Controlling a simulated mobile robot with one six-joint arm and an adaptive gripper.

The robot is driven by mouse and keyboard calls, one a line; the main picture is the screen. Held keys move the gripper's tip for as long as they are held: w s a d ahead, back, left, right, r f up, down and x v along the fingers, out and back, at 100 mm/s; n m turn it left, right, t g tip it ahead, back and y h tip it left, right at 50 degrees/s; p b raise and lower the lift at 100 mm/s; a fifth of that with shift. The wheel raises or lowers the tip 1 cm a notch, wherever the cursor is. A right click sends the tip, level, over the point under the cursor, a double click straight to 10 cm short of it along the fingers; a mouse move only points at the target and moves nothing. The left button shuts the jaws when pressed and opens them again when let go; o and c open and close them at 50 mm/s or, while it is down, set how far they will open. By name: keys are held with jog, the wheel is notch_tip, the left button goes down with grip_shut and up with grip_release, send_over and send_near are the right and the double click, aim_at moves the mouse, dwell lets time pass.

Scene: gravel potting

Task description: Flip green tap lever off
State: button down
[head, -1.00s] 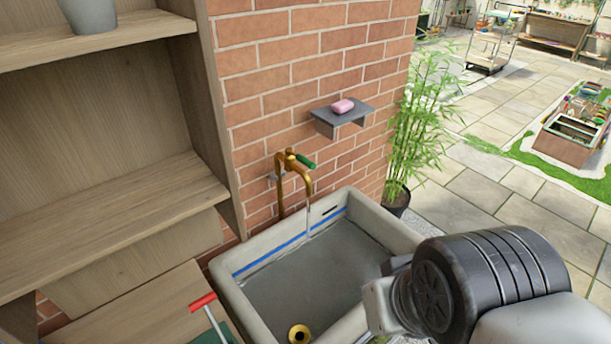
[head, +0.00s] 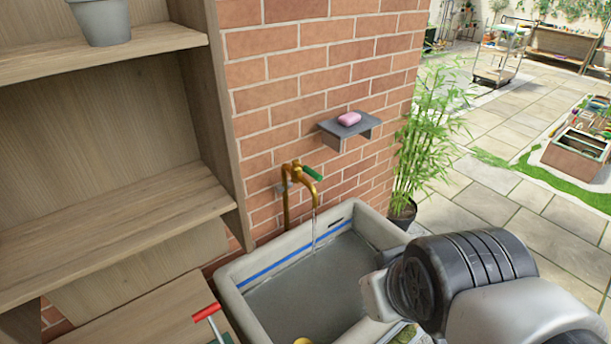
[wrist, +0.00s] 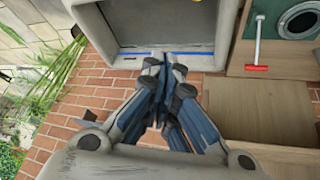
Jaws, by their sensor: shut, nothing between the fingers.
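A brass tap (head: 287,208) stands on the brick wall behind the sink in the head view. Its green lever (head: 312,173) points to the right and slightly down. A thin stream of water (head: 314,228) falls from the spout into the grey sink (head: 232,293). My gripper (wrist: 163,60) shows in the wrist view with its fingers together and nothing between them. Its tips are over the sink's wall-side edge. The tap cannot be made out in the wrist view, and the gripper itself is not seen in the head view.
A grey wall shelf with pink soap (head: 349,119) is right of the tap. A potted bamboo (head: 425,150) stands right of the sink. Wooden shelving (head: 110,228) stands at the left. A red-handled tool (head: 206,312) lies left of the sink.

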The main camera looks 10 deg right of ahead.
aim_at(307, 170)
jog(key=w+a+f+n+t+y, duration=0.1)
jog(key=w+a+f+n+t, duration=0.1)
jog(key=w+n, duration=0.3)
jog(key=w+a+f+n+t+y, duration=0.2)
jog(key=w+n+t, duration=0.3)
jog(key=w, duration=0.8)
jog(key=w+a+f+n+t+y, duration=0.2)
jog(key=w+n+t, duration=0.2)
jog(key=w+n, duration=0.3)
jog(key=shift+b+x, duration=0.35)
jog(key=shift+x, duration=0.75)
jog(key=shift+a+f, duration=0.1)
jog(key=shift+f, duration=0.05)
jog(key=w+f, duration=0.1)
jog(key=w, duration=1)
jog(key=shift+w+d+b, duration=0.25)
jog(key=shift+d+b, duration=0.1)
jog(key=shift+d+f+n, duration=0.15)
jog(key=shift+d+n, duration=0.05)
jog(key=shift+n, duration=0.1)
jog(key=shift+d+y+b, duration=0.25)
jog(key=shift+y+b, duration=0.1)
jog(key=shift+y, duration=0.05)
